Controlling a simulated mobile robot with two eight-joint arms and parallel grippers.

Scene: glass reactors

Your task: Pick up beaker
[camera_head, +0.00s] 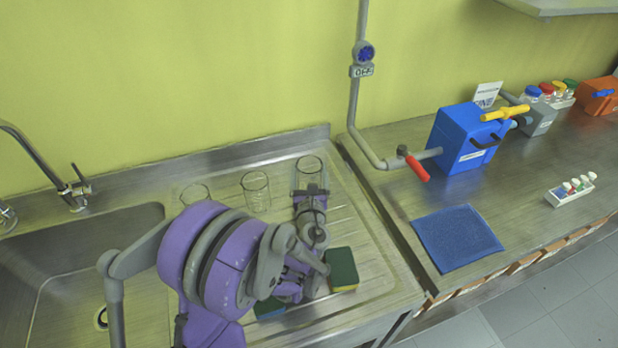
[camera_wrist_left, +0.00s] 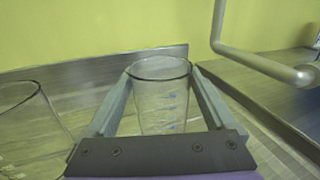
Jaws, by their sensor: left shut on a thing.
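A clear glass beaker (camera_head: 309,170) stands at the back right of the ribbed drainboard. My left gripper (camera_head: 310,188) has its fingers on either side of this beaker and is shut on it. In the left wrist view the beaker (camera_wrist_left: 160,95) is upright between the two grey fingers of the gripper (camera_wrist_left: 160,88), with blue markings on its glass. I cannot tell whether its base is clear of the drainboard. Two more glass beakers stand to the left, a middle one (camera_head: 256,190) and a left one (camera_head: 195,194) partly hidden by my arm. My right gripper is out of view.
A green and yellow sponge (camera_head: 342,270) lies right of my arm. The sink (camera_head: 70,260) is at left. A grey pipe (camera_head: 354,110) with a red-handled valve (camera_head: 415,167) runs behind. A blue mat (camera_head: 457,238) and blue device (camera_head: 463,140) are on the right bench.

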